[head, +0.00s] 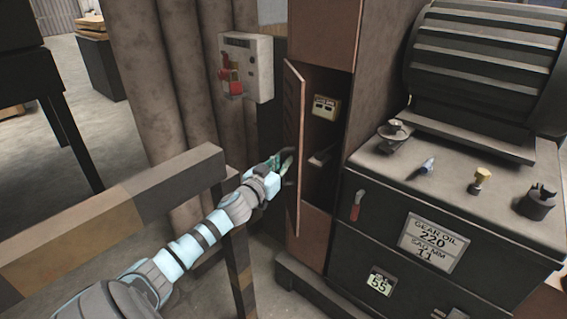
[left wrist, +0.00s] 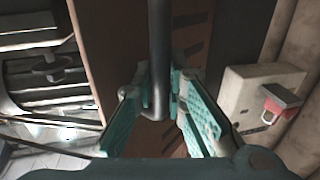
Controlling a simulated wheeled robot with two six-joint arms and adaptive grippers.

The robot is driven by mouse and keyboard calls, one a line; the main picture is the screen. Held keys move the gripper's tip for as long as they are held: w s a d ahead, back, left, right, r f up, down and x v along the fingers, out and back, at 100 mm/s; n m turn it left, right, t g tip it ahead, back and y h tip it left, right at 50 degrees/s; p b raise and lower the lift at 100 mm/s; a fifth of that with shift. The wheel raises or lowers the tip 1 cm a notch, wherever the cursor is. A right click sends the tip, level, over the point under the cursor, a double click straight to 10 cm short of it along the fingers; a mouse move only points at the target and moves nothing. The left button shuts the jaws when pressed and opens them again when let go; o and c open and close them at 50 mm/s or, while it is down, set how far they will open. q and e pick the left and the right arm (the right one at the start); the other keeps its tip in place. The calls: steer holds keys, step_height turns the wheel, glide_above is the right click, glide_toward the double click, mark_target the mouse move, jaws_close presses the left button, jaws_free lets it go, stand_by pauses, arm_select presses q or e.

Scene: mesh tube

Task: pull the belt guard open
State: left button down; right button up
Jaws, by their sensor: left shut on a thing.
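The belt guard (head: 296,115) is a narrow, reddish-brown hinged panel on the tall cabinet. It stands partly open, with the dark inside of the cabinet showing to its right. My left gripper (head: 278,164) is at the guard's outer face, about halfway up. In the left wrist view the guard (left wrist: 98,45) lies behind a dark vertical bar handle (left wrist: 158,60). The green-padded fingers of the left gripper (left wrist: 160,100) stand on both sides of this handle and are shut on it. My right gripper is in neither view.
A grey box with a red lock (head: 247,68) hangs left of the cabinet. A machine with a gear oil label (head: 433,243) stands right, with small items on top.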

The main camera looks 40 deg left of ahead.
arm_select(q)
steer(key=c, duration=1.9)
jaws_free()
steer(key=v, duration=1.2)
steer(key=shift+r, duration=0.1)
